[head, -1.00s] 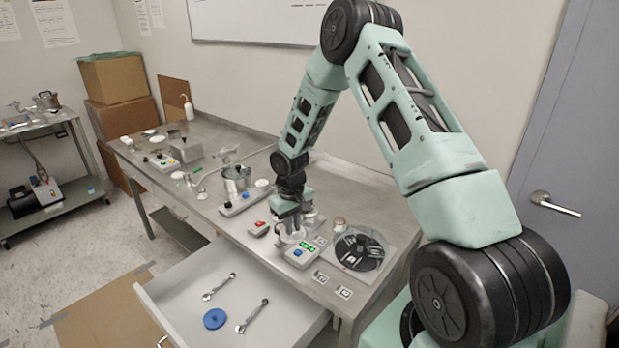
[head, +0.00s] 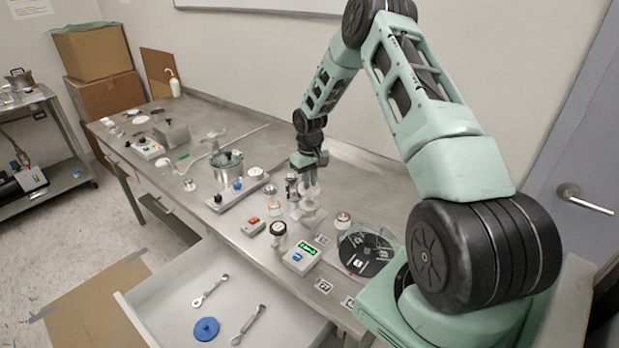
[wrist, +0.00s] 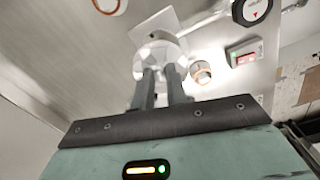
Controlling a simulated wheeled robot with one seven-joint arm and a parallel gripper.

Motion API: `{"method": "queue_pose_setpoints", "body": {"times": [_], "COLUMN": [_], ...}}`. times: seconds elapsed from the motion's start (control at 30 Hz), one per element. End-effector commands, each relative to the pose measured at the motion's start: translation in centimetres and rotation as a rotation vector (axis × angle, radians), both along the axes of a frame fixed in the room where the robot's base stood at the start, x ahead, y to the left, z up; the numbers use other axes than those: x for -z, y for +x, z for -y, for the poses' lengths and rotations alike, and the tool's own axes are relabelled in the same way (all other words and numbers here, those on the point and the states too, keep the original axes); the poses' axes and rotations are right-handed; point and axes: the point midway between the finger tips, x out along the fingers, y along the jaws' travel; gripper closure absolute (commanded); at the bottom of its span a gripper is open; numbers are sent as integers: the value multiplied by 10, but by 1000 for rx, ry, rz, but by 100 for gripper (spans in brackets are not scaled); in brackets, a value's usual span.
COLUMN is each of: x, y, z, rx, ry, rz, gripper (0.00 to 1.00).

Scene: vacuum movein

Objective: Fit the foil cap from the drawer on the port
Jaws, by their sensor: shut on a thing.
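My gripper (head: 306,188) is over the worktop, just behind and above a pale round fitting (head: 309,213) that looks like the port. In the wrist view my gripper (wrist: 160,74) has its two grey fingers close together on a pale, shiny round piece (wrist: 162,50), which looks like the foil cap. Its edges blend with the bright metal behind it, so I cannot tell whether it touches the port. The open drawer (head: 174,294) holds two wrenches and a blue disc (head: 206,329); no foil cap shows in it.
A green-display box (head: 301,256), a black-topped jar (head: 279,232) and a red-button box (head: 253,227) stand in front of the fitting. A copper-ringed part (head: 343,219) and a black disc (head: 366,252) are to its right. A metal pot (head: 228,168) is to the left.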

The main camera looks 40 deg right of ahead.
Motion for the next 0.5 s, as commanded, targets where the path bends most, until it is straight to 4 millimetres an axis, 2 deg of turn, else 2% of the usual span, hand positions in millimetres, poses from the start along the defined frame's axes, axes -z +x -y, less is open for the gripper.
{"method": "queue_pose_setpoints", "body": {"times": [0.5], "x": [48], "y": [0], "z": [0], "rx": [0], "ry": [0], "rz": [0], "gripper": [100]}}
